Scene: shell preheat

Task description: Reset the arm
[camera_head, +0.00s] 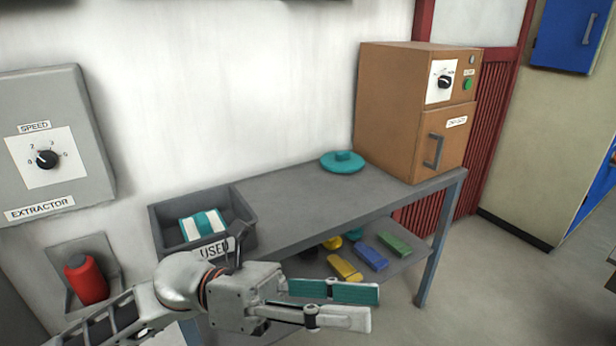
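My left arm comes in from the lower left, and its gripper (345,304) is in front of the grey bench. Its two fingers point right and stand apart, with a teal pad facing me on the far finger. I see nothing held between them. My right gripper is out of view.
The grey bench (300,205) carries a grey bin marked USED (243,240) with a teal-and-white striped cloth (203,225), a teal lid (342,162) and a brown oven (398,120) with a shut door. Coloured blocks (369,257) lie on the lower shelf. A red bottle (86,279) stands left.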

